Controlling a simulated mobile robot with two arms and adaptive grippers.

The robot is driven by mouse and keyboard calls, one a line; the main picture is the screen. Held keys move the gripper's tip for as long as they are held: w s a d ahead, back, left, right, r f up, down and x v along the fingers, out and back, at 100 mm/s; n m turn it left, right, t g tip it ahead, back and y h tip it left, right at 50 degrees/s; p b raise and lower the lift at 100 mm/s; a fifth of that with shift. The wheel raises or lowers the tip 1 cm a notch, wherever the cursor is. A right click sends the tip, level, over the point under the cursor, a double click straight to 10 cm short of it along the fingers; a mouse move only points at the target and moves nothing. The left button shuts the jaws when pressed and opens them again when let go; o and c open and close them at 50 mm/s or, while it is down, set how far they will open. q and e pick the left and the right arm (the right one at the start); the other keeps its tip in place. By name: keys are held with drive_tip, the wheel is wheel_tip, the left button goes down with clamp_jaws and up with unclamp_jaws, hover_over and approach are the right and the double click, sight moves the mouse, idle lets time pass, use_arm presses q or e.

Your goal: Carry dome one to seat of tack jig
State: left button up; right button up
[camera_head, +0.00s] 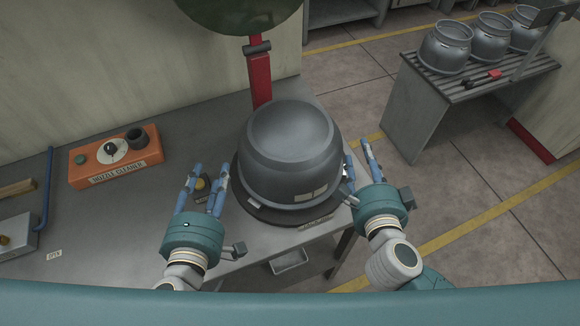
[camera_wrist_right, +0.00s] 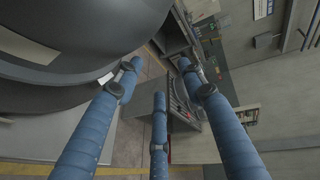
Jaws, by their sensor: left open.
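The dome (camera_head: 288,150) is a large dark grey metal shell with a flattened top and small pale labels near its lower rim. It sits on a dark round base (camera_head: 255,208) on the table, which looks like the jig's seat. My left gripper (camera_head: 208,172) is open and empty, just left of the dome and apart from it. My right gripper (camera_head: 357,152) is open close beside the dome's right side; I cannot tell whether a finger touches it. In the right wrist view its three fingers (camera_wrist_right: 162,95) are spread with nothing between them, and a big grey curved body (camera_wrist_right: 65,45) fills the upper left.
A red post (camera_head: 260,78) with a green round part (camera_head: 240,12) stands behind the dome. An orange nozzle cleaner box (camera_head: 115,158) is on the table's left. A bench (camera_head: 440,88) with several grey vessels (camera_head: 445,47) stands at the upper right. The floor between is clear.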

drive_tip(key=v, duration=0.7)
idle(0.4)
